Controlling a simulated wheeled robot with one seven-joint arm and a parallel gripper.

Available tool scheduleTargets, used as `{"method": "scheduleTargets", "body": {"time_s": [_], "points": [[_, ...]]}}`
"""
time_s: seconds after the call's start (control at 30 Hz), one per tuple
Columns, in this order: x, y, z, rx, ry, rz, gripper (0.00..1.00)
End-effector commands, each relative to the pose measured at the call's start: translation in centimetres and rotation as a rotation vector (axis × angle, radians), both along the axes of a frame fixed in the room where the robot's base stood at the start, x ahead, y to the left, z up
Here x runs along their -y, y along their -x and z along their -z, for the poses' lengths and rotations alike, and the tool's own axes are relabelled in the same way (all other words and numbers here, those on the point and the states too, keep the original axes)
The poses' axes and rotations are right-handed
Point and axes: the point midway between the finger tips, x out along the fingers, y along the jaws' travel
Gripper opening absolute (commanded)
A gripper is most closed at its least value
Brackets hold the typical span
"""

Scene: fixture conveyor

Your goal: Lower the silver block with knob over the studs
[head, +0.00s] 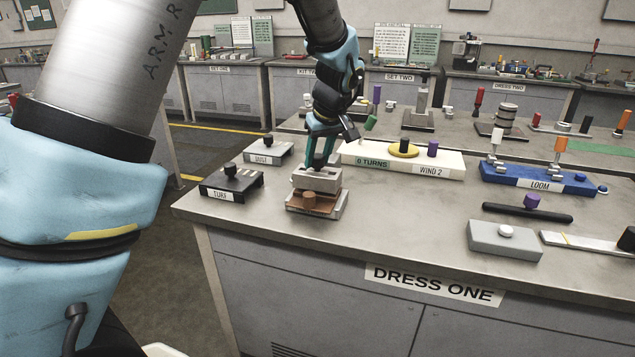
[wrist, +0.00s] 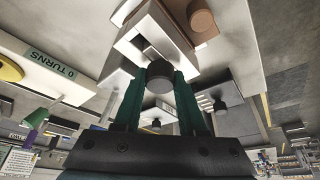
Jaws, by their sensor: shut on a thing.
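My gripper (head: 319,160) is shut on the dark knob (wrist: 159,73) of the silver block (head: 317,179). In the wrist view the green fingers (wrist: 160,88) stand on either side of that knob, and the silver block (wrist: 140,43) shows pale edges around a recess. In the head view the block sits at the back of a grey base, behind and above a brown block with a round knob (head: 308,202). The brown block also shows in the wrist view (wrist: 190,22). I cannot make out the studs, nor tell whether the silver block touches what is below.
Two dark-knobbed fixtures, TURF (head: 231,186) and another (head: 268,153), stand to the left. The white WIND 2 board (head: 445,168) stands behind to the right, with the blue LOOM board (head: 540,181) beyond.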

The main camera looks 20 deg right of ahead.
Motion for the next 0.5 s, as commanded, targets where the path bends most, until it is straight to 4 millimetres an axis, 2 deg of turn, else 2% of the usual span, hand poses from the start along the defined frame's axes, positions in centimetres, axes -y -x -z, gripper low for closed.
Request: {"method": "scheduleTargets", "body": {"time_s": [0.2, 0.5], "points": [[0.02, 0.00, 0.70, 0.000, 0.001, 0.000, 0.00], [0.02, -0.02, 0.73, 0.001, 0.001, 0.000, 0.00]]}}
